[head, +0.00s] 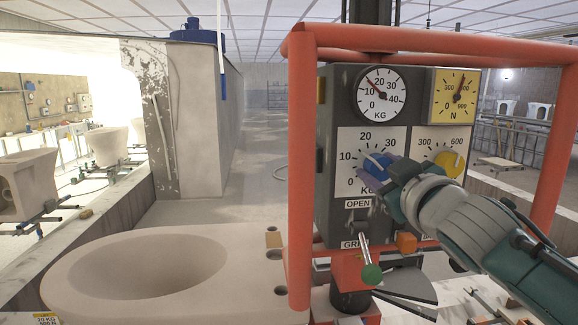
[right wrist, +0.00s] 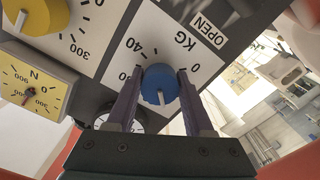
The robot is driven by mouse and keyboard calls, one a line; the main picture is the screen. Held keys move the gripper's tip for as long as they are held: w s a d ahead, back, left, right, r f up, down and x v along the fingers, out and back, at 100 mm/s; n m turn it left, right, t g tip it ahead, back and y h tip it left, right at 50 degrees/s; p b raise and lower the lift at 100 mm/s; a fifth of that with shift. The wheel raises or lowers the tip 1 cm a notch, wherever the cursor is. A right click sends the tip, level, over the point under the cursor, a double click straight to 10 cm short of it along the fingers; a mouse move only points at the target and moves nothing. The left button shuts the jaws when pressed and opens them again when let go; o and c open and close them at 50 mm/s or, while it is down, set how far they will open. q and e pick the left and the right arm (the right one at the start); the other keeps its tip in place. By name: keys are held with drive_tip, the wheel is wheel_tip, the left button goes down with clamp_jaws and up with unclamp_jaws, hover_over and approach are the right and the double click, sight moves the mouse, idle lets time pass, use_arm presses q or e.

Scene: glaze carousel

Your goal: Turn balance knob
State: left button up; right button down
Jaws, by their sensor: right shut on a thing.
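The blue balance knob (head: 375,164) sits on the white KG dial plate (head: 347,150) of a dark control box. My right gripper (head: 379,170) reaches in from the right and is shut on it. In the right wrist view, its two purple fingers flank the blue knob (right wrist: 160,82), one on each side. The knob's white mark points down in that upside-down view, away from the KG lettering. The round KG gauge (head: 381,94) above has its red needle near 10. My left gripper is not in view.
A yellow knob (head: 451,162) and a yellow N gauge (head: 454,97) are right of the KG controls. An orange-red bar frame (head: 300,180) surrounds the box.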

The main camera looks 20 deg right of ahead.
drive_tip(key=shift+c, duration=1.4)
unclamp_jaws()
drive_tip(key=b+v, duration=0.1)
drive_tip(key=v, duration=0.9)
drive_tip(key=shift+d, duration=0.1)
